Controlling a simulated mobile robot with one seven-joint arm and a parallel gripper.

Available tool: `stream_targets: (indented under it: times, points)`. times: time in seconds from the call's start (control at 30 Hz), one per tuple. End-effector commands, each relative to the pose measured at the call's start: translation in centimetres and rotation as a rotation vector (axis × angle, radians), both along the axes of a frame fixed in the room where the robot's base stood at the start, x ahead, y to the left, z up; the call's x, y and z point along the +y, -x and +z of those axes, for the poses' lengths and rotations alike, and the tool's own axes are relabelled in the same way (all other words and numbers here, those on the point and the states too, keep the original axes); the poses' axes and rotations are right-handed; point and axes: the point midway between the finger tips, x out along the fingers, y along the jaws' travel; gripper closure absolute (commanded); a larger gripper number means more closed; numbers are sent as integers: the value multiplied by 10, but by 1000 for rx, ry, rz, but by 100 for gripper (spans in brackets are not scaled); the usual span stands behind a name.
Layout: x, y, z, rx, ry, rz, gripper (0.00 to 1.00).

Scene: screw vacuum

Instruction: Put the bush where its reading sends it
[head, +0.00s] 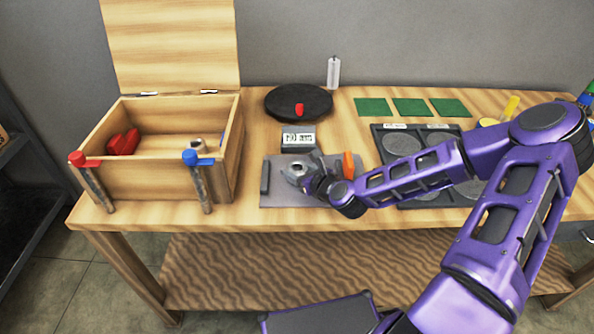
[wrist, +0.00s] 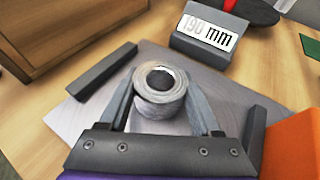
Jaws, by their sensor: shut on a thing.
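The bush (wrist: 160,92) is a short grey ring with a dark hole, upright between my fingers in the wrist view. In the head view the bush (head: 296,169) shows at the end of my arm, over the grey plate (head: 283,199). My gripper (wrist: 160,110) is shut on the bush, one finger at each side; it also shows in the head view (head: 308,182). I cannot tell if the bush touches the plate. A display (wrist: 208,38) behind the plate reads 190 mm, its digits paler than the unit; it also shows in the head view (head: 298,138).
An open wooden box (head: 140,183) at left holds red pieces and a grey ring. A dark tray (head: 380,152) with round grey discs and unreadable labels is at right, partly behind my arm. Green squares (head: 412,107), a black turntable (head: 275,101) and an orange block (head: 349,165) are near.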

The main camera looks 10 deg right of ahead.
Motion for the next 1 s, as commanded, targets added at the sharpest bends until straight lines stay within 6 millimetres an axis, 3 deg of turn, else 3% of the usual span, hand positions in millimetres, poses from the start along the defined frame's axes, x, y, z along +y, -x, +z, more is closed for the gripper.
stream_targets:
  times: [0.23, 0.27, 0.4, 0.8, 1.0]
  points:
    - [0, 0, -4, -2, -1, 0, 100]
    - [0, 0, -3, 0, 0, 0, 32]
    - [0, 0, -3, 0, 0, 0, 6]
    - [-1, 1, 3, 1, 1, -1, 5]
    - [-12, 30, 15, 2, -1, -4, 5]
